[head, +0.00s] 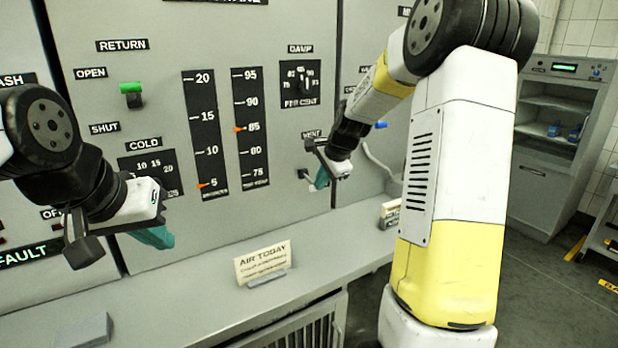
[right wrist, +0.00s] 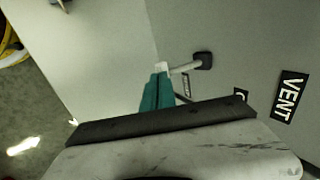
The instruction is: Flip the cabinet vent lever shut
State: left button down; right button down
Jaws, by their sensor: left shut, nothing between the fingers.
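The vent lever (right wrist: 184,67) in the right wrist view is a pale rod standing out from a dark base on the grey cabinet panel. The VENT label (right wrist: 289,97) is to its right; in the head view the VENT label (head: 311,134) is partly hidden by my right arm. My right gripper (head: 322,179) is at the panel below this label. Its teal fingers (right wrist: 157,93) look shut together, with their tips close to the lever's free end; I cannot tell whether they touch. My left gripper (head: 157,237) is shut and empty, in front of the panel's lower left.
A green-topped switch (head: 131,94) sits between OPEN and SHUT labels at left. A grey block (head: 82,330) lies on the ledge. A grey cabinet with shelves (head: 556,150) stands at far right.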

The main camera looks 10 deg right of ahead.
notch_tip(320, 180, down, 3)
jog(key=shift+f, duration=0.15)
dwell(0.3)
jog(key=s+d+f+v, duration=0.1)
jog(key=v, duration=0.6)
jog(key=s+f+v, duration=0.1)
jog(key=s+v, duration=0.1)
jog(key=v, duration=0.5)
notch_tip(320, 180, up, 5)
jog(key=w, duration=0.3)
jog(key=a+x, duration=0.1)
jog(key=x, duration=1.2)
jog(key=shift+w+t, duration=0.25)
jog(key=shift+t, duration=0.05)
